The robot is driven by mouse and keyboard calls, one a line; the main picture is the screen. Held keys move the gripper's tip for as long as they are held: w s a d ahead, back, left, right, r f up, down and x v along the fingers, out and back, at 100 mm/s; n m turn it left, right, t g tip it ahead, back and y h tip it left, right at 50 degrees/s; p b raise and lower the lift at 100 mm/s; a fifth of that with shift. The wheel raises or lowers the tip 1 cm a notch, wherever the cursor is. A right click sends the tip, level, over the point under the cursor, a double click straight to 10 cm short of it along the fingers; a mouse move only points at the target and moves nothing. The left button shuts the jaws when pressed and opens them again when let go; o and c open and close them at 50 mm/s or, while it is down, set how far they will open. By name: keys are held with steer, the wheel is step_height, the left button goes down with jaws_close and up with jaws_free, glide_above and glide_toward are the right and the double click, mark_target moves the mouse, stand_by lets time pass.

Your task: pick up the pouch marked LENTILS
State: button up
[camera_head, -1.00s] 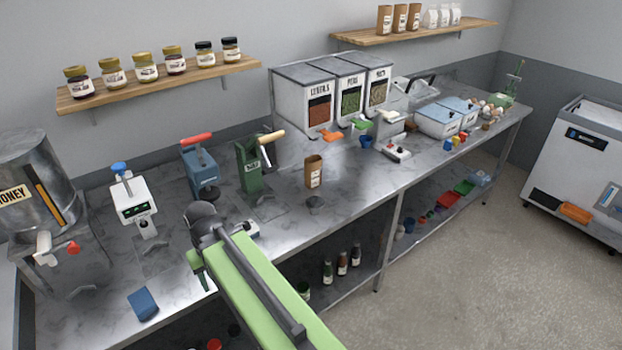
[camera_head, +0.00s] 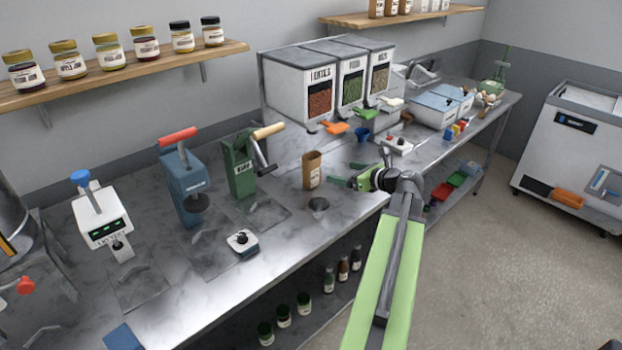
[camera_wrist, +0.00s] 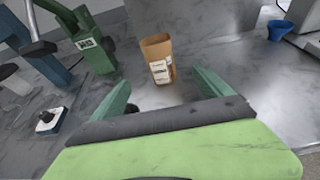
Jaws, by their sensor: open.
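A brown kraft pouch (camera_head: 312,170) with a white label stands upright on the counter, in front of the dispensers and to the right of the green press. Its top looks open, and the label print is too small to read. It also shows in the wrist view, where the pouch (camera_wrist: 158,60) stands beyond and between my fingers. My gripper (camera_head: 341,182) is open and empty, just to the right of the pouch in the head view and apart from it. The wrist view shows both green fingers of my gripper (camera_wrist: 162,90) spread wide.
A green press (camera_head: 242,165) and a blue press (camera_head: 183,185) stand left of the pouch.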

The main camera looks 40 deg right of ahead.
mark_target(317, 169)
steer(key=b+x, duration=0.4)
steer(key=x, duration=0.7)
steer(key=shift+w+d+f, duration=0.15)
steer(key=shift+f, duration=0.1)
steer(key=shift+b+x, duration=1.05)
steer(key=shift+x, duration=1.75)
steer(key=shift+a, duration=0.3)
steer(key=c, duration=1.9)
